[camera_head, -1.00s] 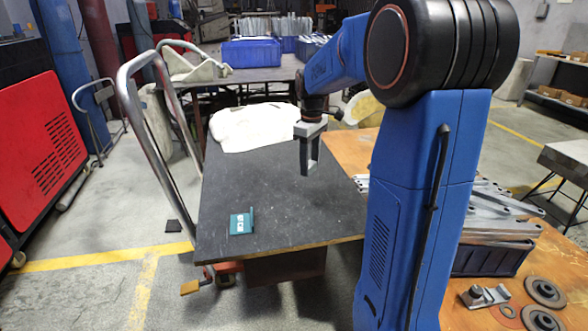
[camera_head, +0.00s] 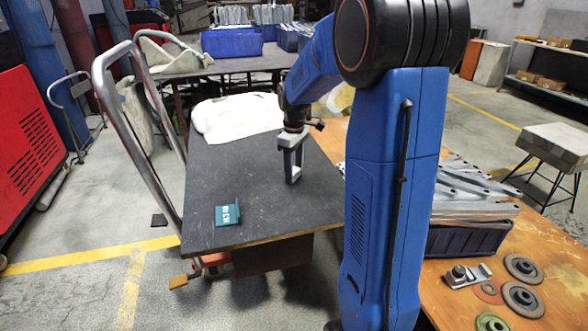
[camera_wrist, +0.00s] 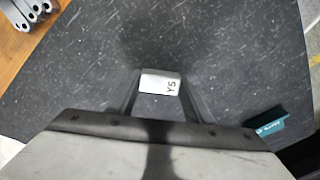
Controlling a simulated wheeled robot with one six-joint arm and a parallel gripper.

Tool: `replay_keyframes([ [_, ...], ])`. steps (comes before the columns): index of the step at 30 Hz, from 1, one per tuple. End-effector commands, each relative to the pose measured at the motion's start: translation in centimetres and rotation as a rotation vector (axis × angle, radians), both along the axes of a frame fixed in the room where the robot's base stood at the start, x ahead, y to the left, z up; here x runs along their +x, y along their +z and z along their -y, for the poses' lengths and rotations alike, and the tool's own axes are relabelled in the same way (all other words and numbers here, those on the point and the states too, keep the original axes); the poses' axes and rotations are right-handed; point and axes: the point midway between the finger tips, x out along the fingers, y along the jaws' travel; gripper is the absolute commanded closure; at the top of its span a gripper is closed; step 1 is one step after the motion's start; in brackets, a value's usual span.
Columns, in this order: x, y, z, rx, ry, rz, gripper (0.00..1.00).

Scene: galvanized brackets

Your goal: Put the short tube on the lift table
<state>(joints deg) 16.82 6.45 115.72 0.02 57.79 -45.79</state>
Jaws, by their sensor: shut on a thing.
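The lift table (camera_head: 255,205) has a dark speckled top and a bent metal push handle; its top also fills most of the wrist view (camera_wrist: 235,60). My gripper (camera_head: 292,178) points down over the middle right of that top. In the wrist view my gripper (camera_wrist: 160,92) is shut on a small pale piece marked "Y5", the short tube (camera_wrist: 155,82), which sits between the fingertips. The fingers hide most of it in the head view. I cannot tell whether it touches the tabletop.
A teal labelled block (camera_head: 228,215) lies near the table's front edge. A crumpled white cloth (camera_head: 235,118) covers the far end. To the right, an orange-brown bench (camera_head: 455,300) holds metal brackets (camera_head: 470,190) and round discs. The tabletop around my gripper is clear.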

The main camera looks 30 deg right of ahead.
Motion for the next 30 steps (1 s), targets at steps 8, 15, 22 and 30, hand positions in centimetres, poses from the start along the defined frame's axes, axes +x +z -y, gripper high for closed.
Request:
replay_keyframes([
  [8, 0.0, -0.1, 0.0, 0.000, 0.000, 0.000, 0.35],
  [15, 0.0, 0.4, 0.0, 0.000, 0.000, 0.000, 0.35],
  [22, 0.1, 3.6, 0.0, -0.001, 0.000, 0.003, 0.35],
  [30, 0.0, 8.8, 0.0, -0.001, 0.000, 0.003, 0.35],
])
